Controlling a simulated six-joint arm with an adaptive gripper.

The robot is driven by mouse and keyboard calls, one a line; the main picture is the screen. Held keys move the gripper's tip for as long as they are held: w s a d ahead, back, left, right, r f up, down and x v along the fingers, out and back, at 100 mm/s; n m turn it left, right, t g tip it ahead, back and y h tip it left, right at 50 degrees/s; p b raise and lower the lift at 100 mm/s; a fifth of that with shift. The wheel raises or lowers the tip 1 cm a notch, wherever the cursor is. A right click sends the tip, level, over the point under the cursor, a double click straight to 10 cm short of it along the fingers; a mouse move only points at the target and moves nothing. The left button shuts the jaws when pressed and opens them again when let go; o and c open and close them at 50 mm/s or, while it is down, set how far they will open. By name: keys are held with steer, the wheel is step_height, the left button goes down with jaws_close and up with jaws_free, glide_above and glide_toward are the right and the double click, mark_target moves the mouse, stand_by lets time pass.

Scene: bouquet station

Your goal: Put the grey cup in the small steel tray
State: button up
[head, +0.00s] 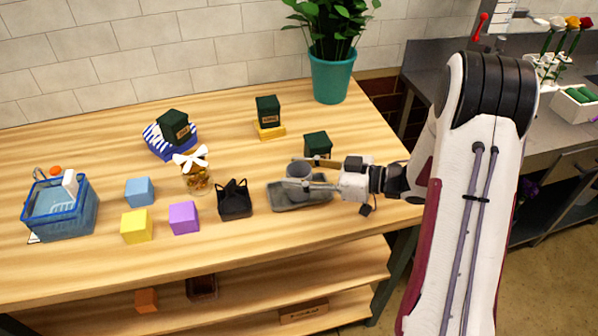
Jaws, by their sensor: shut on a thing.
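The grey cup (299,171) is upright between the fingers of my gripper (305,180), which is shut on it. The small steel tray (288,200) lies on the wooden table directly below or just behind the cup in the picture. The cup overlaps the tray from this view. I cannot tell whether its base touches the tray floor or hangs a little above it. My gripper comes in from the right and hides part of the tray's right side.
A black bag (235,202) stands just left of the tray. A dark green box (317,145) is behind it. Purple (184,218), yellow (137,227) and blue (139,191) cubes, a jar (196,175) and a blue basket (62,212) stand further left. The front right table is clear.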

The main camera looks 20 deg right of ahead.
steer(key=shift+f, duration=0.15)
steer(key=o, duration=1.2)
steer(key=v, duration=1.2)
steer(key=shift+w+r, duration=0.15)
steer(key=shift+r, duration=0.05)
